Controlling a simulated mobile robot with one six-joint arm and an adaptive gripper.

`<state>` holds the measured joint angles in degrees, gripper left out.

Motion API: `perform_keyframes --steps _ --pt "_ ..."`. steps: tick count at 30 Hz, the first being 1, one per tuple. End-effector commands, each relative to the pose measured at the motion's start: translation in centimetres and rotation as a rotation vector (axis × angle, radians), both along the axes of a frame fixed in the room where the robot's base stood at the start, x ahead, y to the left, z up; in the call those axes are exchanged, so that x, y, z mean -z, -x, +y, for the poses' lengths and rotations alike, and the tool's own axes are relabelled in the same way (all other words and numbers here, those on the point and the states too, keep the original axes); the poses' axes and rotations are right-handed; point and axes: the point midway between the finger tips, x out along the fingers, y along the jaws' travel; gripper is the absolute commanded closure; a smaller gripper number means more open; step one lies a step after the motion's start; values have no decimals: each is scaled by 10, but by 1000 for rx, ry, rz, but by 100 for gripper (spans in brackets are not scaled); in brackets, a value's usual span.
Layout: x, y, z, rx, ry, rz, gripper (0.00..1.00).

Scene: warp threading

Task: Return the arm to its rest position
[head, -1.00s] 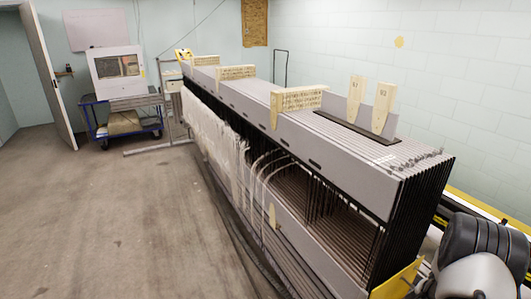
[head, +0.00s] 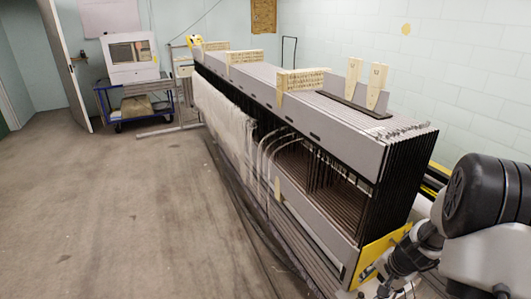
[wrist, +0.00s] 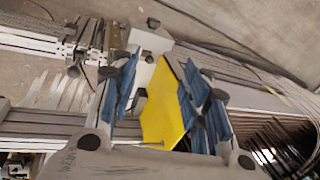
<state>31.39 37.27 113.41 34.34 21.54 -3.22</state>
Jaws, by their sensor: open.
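My gripper (wrist: 160,85) is open in the wrist view, its two blue fingers apart with nothing held between them. A yellow end plate (wrist: 163,115) of the loom frame shows beyond the gap. In the head view my arm (head: 485,195) is at the lower right, beside the near end of the loom. Its outer part is low, close to the yellow end plate (head: 380,252); the fingers cannot be made out there.
The long grey harness stack (head: 310,110) runs diagonally away, with white warp threads (head: 225,115) on its left side. Wooden blocks (head: 302,80) and two upright wooden tags (head: 375,88) are on top. A blue cart (head: 135,98) stands far left. Left floor is clear.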

Motion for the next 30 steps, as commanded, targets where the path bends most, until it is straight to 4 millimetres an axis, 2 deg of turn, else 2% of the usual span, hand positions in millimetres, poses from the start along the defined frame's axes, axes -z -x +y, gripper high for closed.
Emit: perform_keyframes --steps 1,4,7,11,15,18,22,27,30 --pt "-27 -4 15 -54 13 -22 57" --pt "-77 0 49 -174 38 -49 57" --pt "-123 12 84 -296 68 -72 57" --pt "-173 41 125 -447 115 -96 57" --pt "-216 82 162 -599 176 -116 57" --pt "-238 117 182 -700 227 -129 57" --pt "-256 162 199 -815 299 -145 57" --pt "-264 207 207 -916 376 -156 57" --pt "-265 222 207 -947 404 -160 57"
